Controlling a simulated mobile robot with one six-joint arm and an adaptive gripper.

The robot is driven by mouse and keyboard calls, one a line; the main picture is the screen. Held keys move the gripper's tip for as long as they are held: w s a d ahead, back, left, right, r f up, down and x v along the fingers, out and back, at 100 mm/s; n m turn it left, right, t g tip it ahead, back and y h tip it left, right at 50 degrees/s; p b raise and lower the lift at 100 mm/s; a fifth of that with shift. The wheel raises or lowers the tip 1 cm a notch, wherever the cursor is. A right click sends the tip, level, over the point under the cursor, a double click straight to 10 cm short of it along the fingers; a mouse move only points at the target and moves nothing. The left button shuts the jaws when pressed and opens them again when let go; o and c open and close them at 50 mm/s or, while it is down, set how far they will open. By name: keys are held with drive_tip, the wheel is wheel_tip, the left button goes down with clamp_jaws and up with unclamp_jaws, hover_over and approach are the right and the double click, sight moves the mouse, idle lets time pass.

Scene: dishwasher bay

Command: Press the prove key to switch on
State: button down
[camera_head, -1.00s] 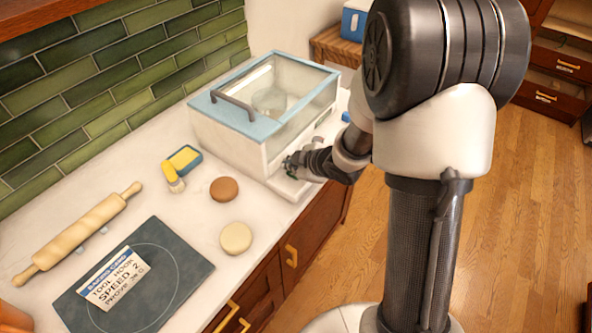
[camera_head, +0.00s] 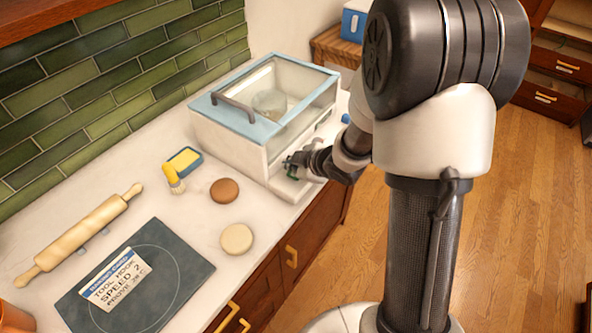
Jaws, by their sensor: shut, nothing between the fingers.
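The white box with a pale blue frame and clear lid (camera_head: 222,117) stands on the counter against the back, with a glass bowl (camera_head: 269,103) inside it. A low ledge (camera_head: 286,190) runs along its front. My gripper (camera_head: 290,165) is shut and empty, just above this ledge near the box's front face. A small green spot shows at the fingertips. I cannot tell whether the fingers touch anything. The prove key cannot be made out; my gripper and arm cover part of the ledge. A blue knob (camera_head: 346,118) shows farther right along the front.
A round brown piece (camera_head: 224,190), a pale round piece (camera_head: 236,239), a yellow-capped bottle (camera_head: 174,179) and a sponge (camera_head: 185,160) lie left of the box. A rolling pin (camera_head: 80,242) and a dark slab (camera_head: 180,268) with a card (camera_head: 115,281) are farther left.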

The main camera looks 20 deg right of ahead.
sight(294, 174)
drive_tip(key=shift+r+p, duration=2.7)
drive_tip(key=shift+r, duration=0.3)
drive_tip(key=shift+f, duration=0.1)
drive_tip(key=s+d+r+m+h+b, duration=0.1)
drive_tip(key=s+d+r+m+h, duration=0.3)
drive_tip(key=r, duration=0.3)
drive_tip(key=s+d+r+m+h, duration=0.1)
drive_tip(key=s+r+m, duration=0.2)
drive_tip(key=s+r, duration=0.35)
drive_tip(key=s+a+r+m+g+y, duration=0.1)
drive_tip(key=s+a+m+g, duration=0.1)
drive_tip(key=s, duration=0.7)
drive_tip(key=s+a+r+m+g, duration=0.2)
drive_tip(key=s+a+m, duration=0.1)
drive_tip(key=s, duration=0.7)
drive_tip(key=shift+s+a+m+y+b, duration=0.15)
drive_tip(key=shift+a+m+y+b, duration=0.2)
drive_tip(key=shift+a, duration=0.55)
